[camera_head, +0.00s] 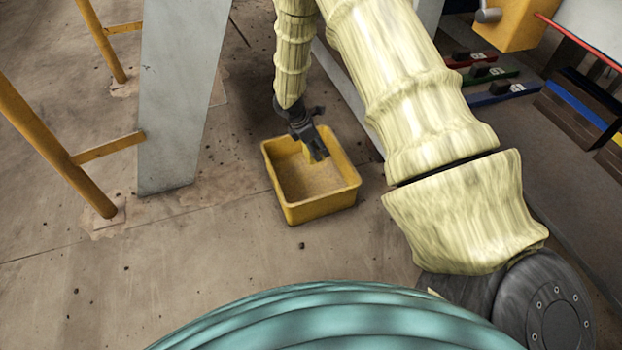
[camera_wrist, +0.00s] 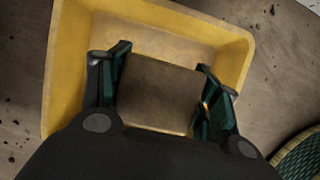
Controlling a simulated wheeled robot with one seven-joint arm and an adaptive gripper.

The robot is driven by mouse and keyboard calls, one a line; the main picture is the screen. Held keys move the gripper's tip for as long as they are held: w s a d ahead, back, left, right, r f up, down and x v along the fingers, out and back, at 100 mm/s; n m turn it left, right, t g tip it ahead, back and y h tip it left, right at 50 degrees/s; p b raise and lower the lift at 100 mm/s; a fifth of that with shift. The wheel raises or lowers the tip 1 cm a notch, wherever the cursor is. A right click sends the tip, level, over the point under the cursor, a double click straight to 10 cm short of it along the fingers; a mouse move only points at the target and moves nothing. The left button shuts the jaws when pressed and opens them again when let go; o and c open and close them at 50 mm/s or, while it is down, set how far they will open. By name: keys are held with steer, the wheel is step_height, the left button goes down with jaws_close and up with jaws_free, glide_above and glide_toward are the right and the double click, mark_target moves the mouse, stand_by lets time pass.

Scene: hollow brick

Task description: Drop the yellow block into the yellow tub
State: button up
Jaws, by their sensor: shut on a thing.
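The yellow tub (camera_head: 322,207) stands on the floor in the middle of the head view, open side up. In the wrist view the tub's yellow rim and wall (camera_wrist: 62,88) surround the fingers. My gripper (camera_head: 315,152) points down over the tub's back part. It is shut on the block (camera_wrist: 158,92), which looks dull brown in shade between the two dark green fingers (camera_wrist: 163,62). In the head view only a small yellow patch of the block (camera_head: 308,153) shows beside the fingers. How high it hangs above the tub's bottom is hard to tell.
A grey post (camera_head: 180,95) and yellow railings (camera_head: 50,150) stand left of the tub. Coloured long tools or bars (camera_head: 500,92) lie at the upper right. The floor (camera_head: 230,260) in front of the tub is clear except for small specks of debris.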

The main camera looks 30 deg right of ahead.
steer(key=o, duration=1.2)
steer(key=v, duration=1.2)
